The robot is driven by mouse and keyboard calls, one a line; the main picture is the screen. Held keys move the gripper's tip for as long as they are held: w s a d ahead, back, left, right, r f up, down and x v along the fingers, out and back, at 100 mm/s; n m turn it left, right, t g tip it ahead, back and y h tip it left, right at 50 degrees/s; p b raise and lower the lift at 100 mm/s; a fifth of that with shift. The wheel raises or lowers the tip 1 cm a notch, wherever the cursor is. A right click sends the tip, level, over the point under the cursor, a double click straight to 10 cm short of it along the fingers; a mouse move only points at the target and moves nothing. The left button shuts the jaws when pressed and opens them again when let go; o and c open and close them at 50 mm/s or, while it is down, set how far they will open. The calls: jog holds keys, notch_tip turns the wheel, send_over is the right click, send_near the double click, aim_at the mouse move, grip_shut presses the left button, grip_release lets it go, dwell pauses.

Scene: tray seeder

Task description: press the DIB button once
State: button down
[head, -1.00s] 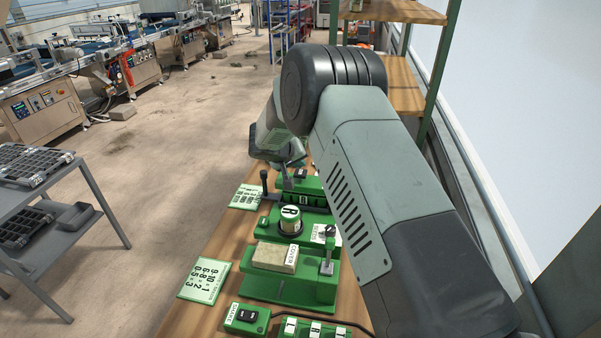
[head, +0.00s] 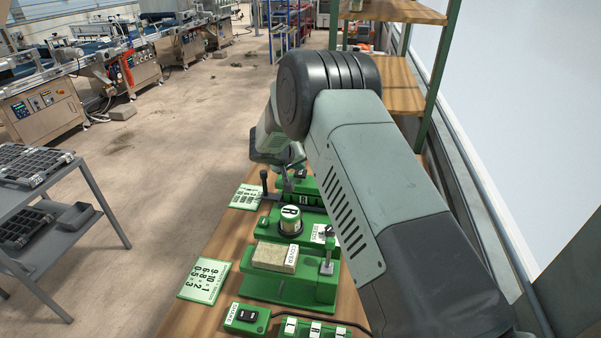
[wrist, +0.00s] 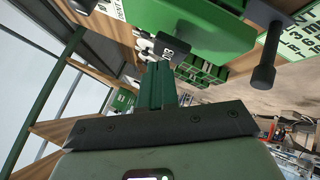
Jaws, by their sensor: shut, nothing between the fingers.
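A dark button block (wrist: 171,50) with white lettering that looks like DIB shows in the wrist view, beside the green machine body (wrist: 195,24). My gripper (wrist: 160,68) is shut and empty, its green fingertips just below the button in that picture. I cannot tell whether they touch it. In the head view my gripper (head: 298,167) is at the far end of the row of green units, small and partly hidden by my arm. The DIB button cannot be made out in the head view.
A black-knobbed lever (head: 264,182) stands left of the far unit and also shows in the wrist view (wrist: 265,72). Nearer are a round R knob (head: 290,220), a COVER block (head: 275,257) and a SHAKE switch (head: 246,316). Printed cards (head: 204,281) lie on the wooden bench.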

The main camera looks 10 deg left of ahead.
aim_at(298, 174)
jog(key=shift+f, duration=0.8)
dwell(0.7)
jog(key=shift+r, duration=1.2)
jog(key=shift+r, duration=0.1)
jog(key=shift+r, duration=2.4)
